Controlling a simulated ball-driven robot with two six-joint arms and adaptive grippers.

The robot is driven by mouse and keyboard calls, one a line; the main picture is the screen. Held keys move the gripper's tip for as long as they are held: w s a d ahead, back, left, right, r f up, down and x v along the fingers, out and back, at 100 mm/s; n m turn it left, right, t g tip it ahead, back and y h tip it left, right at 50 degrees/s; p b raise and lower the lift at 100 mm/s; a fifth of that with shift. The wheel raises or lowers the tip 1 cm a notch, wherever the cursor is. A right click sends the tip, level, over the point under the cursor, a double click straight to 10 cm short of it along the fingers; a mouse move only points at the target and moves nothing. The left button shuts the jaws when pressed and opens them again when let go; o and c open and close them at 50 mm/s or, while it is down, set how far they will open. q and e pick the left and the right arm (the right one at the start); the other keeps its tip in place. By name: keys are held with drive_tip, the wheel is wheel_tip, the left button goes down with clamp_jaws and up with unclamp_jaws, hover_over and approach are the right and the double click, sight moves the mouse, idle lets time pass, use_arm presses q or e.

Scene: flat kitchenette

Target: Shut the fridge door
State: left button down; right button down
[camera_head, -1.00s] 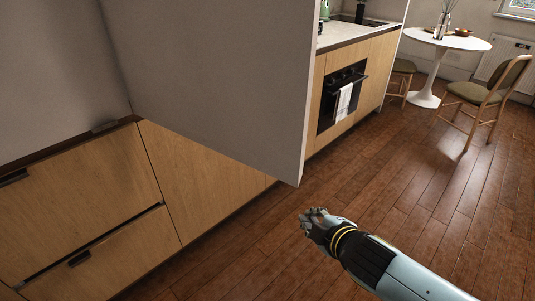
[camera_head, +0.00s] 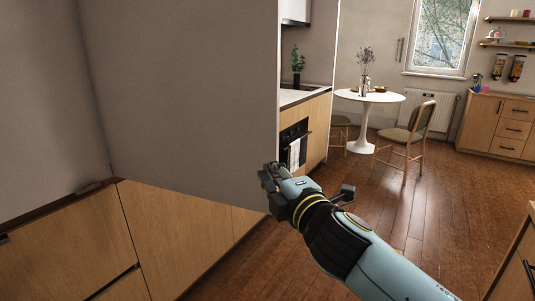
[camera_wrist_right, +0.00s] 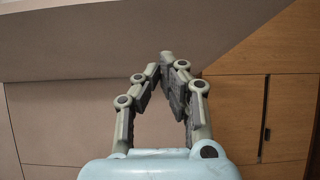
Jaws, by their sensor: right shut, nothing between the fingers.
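The fridge door (camera_head: 190,90) is a large plain grey panel in the head view. It stands open, jutting out across the cabinet fronts, with its free edge at the right. My right gripper (camera_head: 268,174) is at the lower part of that free edge, its fingers overlapping the door in the picture. I cannot tell whether they touch it. In the right wrist view the fingers of my right gripper (camera_wrist_right: 167,58) meet at the tips, shut and empty, in front of grey and wooden surfaces. My left gripper is not in view.
Wooden cabinet fronts (camera_head: 165,235) run below and behind the door. An oven (camera_head: 292,142) with a towel, a white round table (camera_head: 370,97) and a chair (camera_head: 410,135) stand beyond. A wooden counter (camera_head: 520,260) is at the lower right. The wooden floor (camera_head: 410,205) between is clear.

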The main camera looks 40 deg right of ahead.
approach(259, 147)
drive_tip(key=w+a, duration=0.3)
drive_tip(key=shift+w+d+f+p, duration=0.15)
drive_tip(key=shift+w+d, duration=0.2)
drive_tip(key=shift+d, duration=0.3)
drive_tip(key=shift+w+d+r+p, duration=0.15)
drive_tip(key=shift+w+d, duration=0.15)
drive_tip(key=shift+d, duration=0.35)
drive_tip(key=shift+w+d+f+p, duration=0.15)
drive_tip(key=shift+w+d, duration=0.2)
drive_tip(key=shift+d, duration=0.3)
drive_tip(key=shift+w, duration=0.1)
